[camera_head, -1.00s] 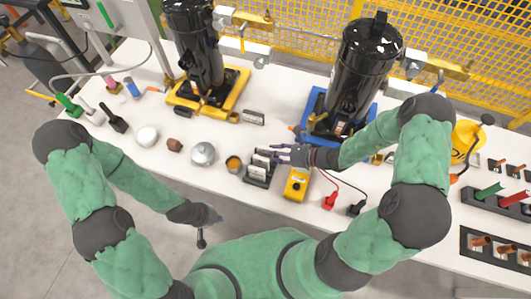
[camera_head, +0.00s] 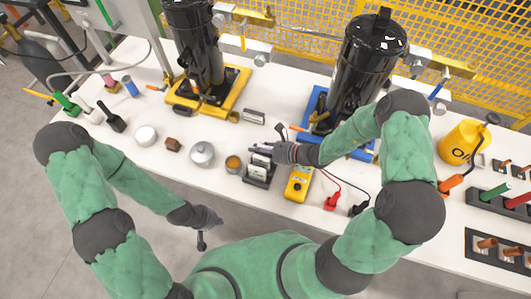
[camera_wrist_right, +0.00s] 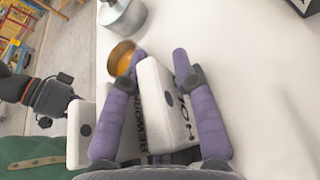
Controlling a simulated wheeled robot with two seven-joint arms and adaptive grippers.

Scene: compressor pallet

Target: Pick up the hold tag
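The hold tag (camera_wrist_right: 166,100) is a white block with dark lettering, partly hidden, standing in a dark rack (camera_head: 259,183) on the white table. My right gripper (camera_wrist_right: 160,58) has its two purple fingers on either side of the tag, very near its faces. Whether they press on it cannot be told. A second white tag reading REWORK (camera_wrist_right: 82,130) stands just to its left, behind the left finger in the right wrist view. In the head view, my right gripper (camera_head: 261,149) is over the rack. My left gripper (camera_head: 203,240) hangs low before the table edge, its fingers unclear.
An orange-topped tin (camera_head: 233,164) and a metal pot (camera_head: 202,154) stand left of the rack. A yellow meter (camera_head: 298,183) with red and black leads lies close on its right. Two black compressors (camera_head: 366,60) stand behind. The table front is mostly clear at left.

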